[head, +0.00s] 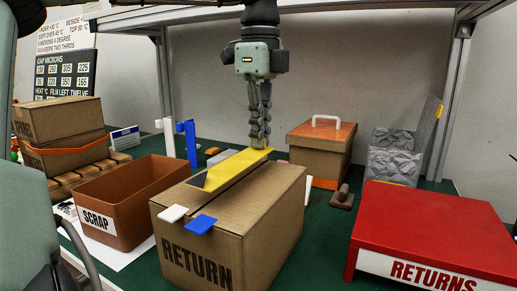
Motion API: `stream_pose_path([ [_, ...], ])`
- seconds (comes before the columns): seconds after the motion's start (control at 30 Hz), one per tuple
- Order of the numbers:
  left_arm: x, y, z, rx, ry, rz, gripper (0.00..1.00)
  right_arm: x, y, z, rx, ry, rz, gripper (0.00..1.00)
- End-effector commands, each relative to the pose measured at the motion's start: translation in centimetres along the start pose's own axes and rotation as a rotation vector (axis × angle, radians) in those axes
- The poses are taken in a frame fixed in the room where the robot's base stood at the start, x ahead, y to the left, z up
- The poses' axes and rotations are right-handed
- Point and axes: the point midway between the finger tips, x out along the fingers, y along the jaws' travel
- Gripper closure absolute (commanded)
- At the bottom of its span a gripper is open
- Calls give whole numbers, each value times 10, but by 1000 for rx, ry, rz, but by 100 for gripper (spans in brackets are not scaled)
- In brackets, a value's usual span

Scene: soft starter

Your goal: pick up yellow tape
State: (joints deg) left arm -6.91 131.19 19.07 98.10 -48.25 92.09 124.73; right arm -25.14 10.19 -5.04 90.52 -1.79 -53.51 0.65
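A yellow tape (235,166) lies as a long flat strip across the top of a brown cardboard box marked RETURN (262,217). A dark patch shows near its close left end. My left gripper (261,146) comes down from above, pointing down, with its fingertips at the far end of the tape. Its two fingers look close together from this side. Whether they grip the tape or only stand at it cannot be made out. My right gripper is not in view.
A brown SCRAP bin (97,222) stands left of the box. White (173,214) and blue (201,225) tabs stick out at the box's front edge. A red RETURNS box (435,226) stands right. A lidded carton (320,148) is behind. Green table shows between box and red box.

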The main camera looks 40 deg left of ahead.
Motion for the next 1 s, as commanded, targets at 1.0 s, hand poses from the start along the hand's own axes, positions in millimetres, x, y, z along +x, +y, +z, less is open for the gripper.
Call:
stream_pose_path([
  [1.0,-91,65,97,1,0,1,100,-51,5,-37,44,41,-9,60],
])
